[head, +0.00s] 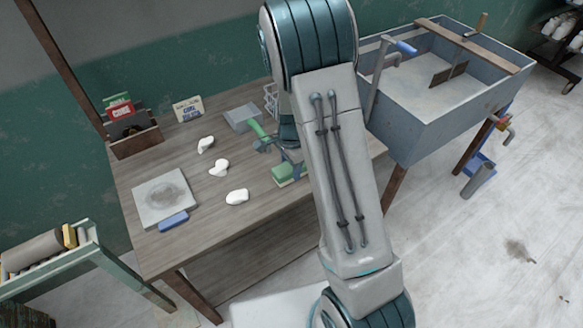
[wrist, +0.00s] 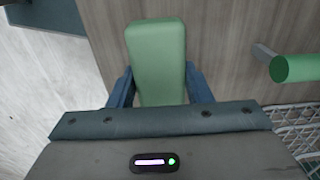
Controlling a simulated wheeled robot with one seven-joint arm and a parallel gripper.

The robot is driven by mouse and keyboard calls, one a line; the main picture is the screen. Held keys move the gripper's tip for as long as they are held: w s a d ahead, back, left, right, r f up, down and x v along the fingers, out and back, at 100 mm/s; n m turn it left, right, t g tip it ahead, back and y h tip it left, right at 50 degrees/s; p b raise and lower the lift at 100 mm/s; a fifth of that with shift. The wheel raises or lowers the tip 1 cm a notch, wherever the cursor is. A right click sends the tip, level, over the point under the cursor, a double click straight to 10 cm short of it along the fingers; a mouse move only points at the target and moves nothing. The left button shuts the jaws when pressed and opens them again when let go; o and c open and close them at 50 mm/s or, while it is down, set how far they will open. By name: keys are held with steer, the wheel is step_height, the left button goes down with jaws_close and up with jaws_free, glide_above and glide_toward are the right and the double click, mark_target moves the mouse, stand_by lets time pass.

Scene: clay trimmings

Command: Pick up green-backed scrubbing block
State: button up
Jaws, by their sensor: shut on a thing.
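The green-backed scrubbing block (wrist: 157,50) fills the upper middle of the wrist view, its long green back between the two blue fingers of my gripper (wrist: 160,88). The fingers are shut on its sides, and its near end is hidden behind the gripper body. In the head view the block (head: 284,174) shows as a small green shape with a paler underside, near the table's right front part, beside my gripper (head: 291,165). My arm hides part of it there. I cannot tell whether it touches the tabletop.
A green-handled tool (wrist: 293,68) and a white wire basket (wrist: 300,128) are close on the right in the wrist view. Three white lumps (head: 237,197), a grey slab (head: 165,199) and a blue block (head: 173,222) lie left on the table (head: 225,225). A grey sink (head: 420,118) stands right.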

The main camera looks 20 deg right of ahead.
steer(key=shift+r, duration=0.1)
steer(key=shift+r, duration=0.6)
step_height(320, 180, up, 3)
steer(key=shift+w+f, duration=0.1)
steer(key=s+d+r, duration=0.1)
steer(key=s+r, duration=0.2)
steer(key=s, duration=0.3)
steer(key=s+r+b, duration=0.1)
steer(key=s+r, duration=0.2)
steer(key=s, duration=0.2)
steer(key=shift+s+d+r, duration=0.35)
steer(key=shift+r, duration=0.05)
